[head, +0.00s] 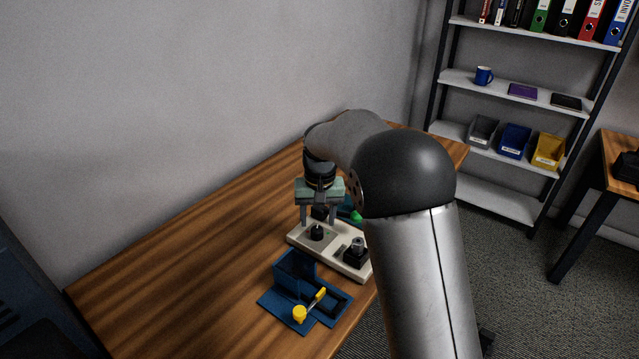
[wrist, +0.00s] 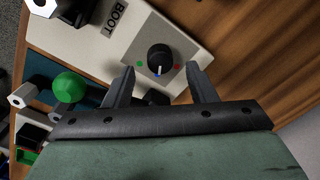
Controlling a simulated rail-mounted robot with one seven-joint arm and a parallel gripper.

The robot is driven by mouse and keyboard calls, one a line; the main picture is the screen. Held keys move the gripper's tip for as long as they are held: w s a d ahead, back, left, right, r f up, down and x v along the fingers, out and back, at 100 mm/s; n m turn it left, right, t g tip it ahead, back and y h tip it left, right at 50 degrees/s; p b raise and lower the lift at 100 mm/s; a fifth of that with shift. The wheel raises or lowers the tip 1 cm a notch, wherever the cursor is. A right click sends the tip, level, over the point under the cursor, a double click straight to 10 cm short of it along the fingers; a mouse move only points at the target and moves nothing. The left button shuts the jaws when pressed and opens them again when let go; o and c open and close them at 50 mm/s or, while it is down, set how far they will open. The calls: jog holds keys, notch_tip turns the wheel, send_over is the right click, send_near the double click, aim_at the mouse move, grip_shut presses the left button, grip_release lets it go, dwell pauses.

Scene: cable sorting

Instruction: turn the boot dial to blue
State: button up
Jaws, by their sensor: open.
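The boot dial (wrist: 160,56) is a round black knob on a pale panel (wrist: 196,51) with a "BOOT" label (wrist: 117,17). A green dot, a red dot and a small blue mark sit around it. Its white pointer line points down in the wrist view, at or close beside the blue mark. In the head view the dial (head: 316,233) stands on the panel (head: 296,239). My gripper (head: 318,220) is open just above it. In the wrist view my gripper (wrist: 160,70) has one finger on each side of the dial, with gaps; contact is not visible.
A blue fixture with a yellow-ended lever (head: 300,314) stands in front of the panel. A black block with a grey knob (head: 357,246) is on the panel's right. A green knob (wrist: 70,87) lies beyond. The wooden table (head: 190,260) is clear at left.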

aim_at(321, 230)
notch_tip(321, 230, up, 14)
jog(key=shift+d+r, duration=0.2)
jog(key=shift+d, duration=0.1)
jog(key=s+d+f, duration=0.2)
jog(key=s+d, duration=0.8)
jog(key=s, duration=0.4)
jog(key=s+d+f, duration=0.2)
jog(key=s+f, duration=0.2)
jog(key=s, duration=0.5)
jog(key=s+d+f, duration=0.3)
jog(key=s+f, duration=0.2)
jog(key=s, duration=0.4)
jog(key=shift+s+d+f+m, duration=0.15)
jog(key=shift+s+f+m, duration=0.1)
jog(key=shift+s+m, duration=0.15)
